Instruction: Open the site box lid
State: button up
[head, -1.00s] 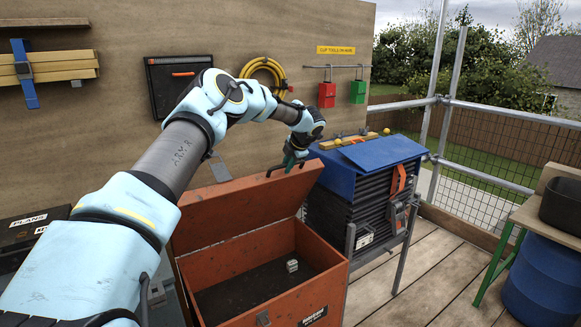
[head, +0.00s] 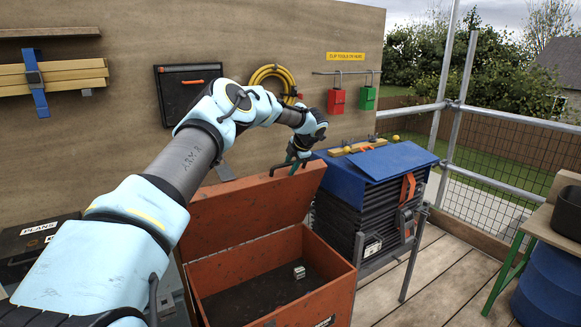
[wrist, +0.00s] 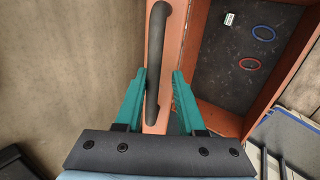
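The orange-red site box (head: 330,303) stands open in the head view, its lid (head: 250,212) raised and leaning back towards the wooden wall. A dark bar handle (wrist: 156,55) runs along the lid's edge in the wrist view. My gripper (wrist: 159,75) is at this handle, with its two green fingers apart, one on each side of it. Small gaps show between the fingers and the handle. In the head view my gripper (head: 292,163) is at the lid's top edge. The handle is mostly hidden there.
Inside the box are a small pale block (head: 299,272) and, in the wrist view, a blue ring (wrist: 264,33) and a red ring (wrist: 249,64). A blue-topped stack (head: 385,162) stands close right of the box.

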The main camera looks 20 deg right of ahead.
jog(key=shift+o, duration=0.6)
jog(key=b+v, duration=0.3)
jog(key=v, duration=0.7)
jog(key=shift+s+r, duration=0.25)
jog(key=shift+r, duration=0.05)
